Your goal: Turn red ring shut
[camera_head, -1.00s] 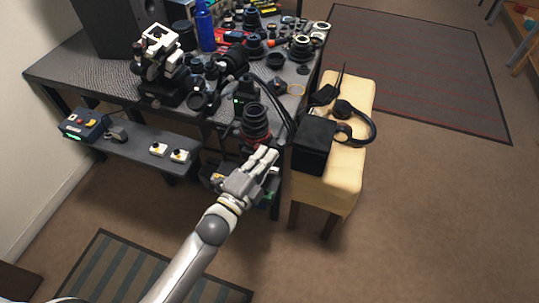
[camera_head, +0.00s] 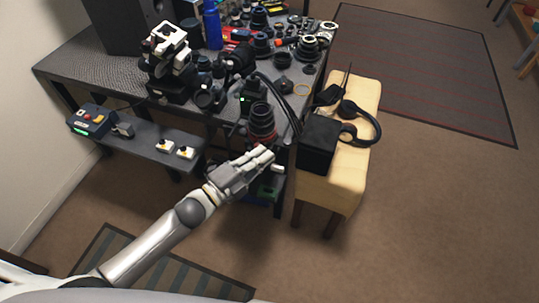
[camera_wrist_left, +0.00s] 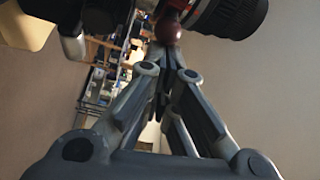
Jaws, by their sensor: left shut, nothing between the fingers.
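A dark lens (camera_head: 262,118) with reddish bands stands at the front edge of the workbench in the head view. In the left wrist view the lens (camera_wrist_left: 232,14) lies across the top, with a narrow red ring (camera_wrist_left: 197,10) near its left end. A dark red round knob (camera_wrist_left: 168,30) sits beside the ring, just beyond the fingertips. My left gripper (camera_head: 268,156) is just below and in front of the lens. Its fingers are shut and empty, and in the wrist view the tips (camera_wrist_left: 166,58) meet close under the knob. Whether they touch it I cannot tell. My right gripper is not in view.
A cream stool (camera_head: 345,180) with a black box (camera_head: 317,145) and headphones (camera_head: 372,125) stands right of the lens. Lens parts and tools crowd the workbench (camera_head: 75,62). A lower shelf (camera_head: 140,141) holds a control box (camera_head: 90,118). Floor is open at the right.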

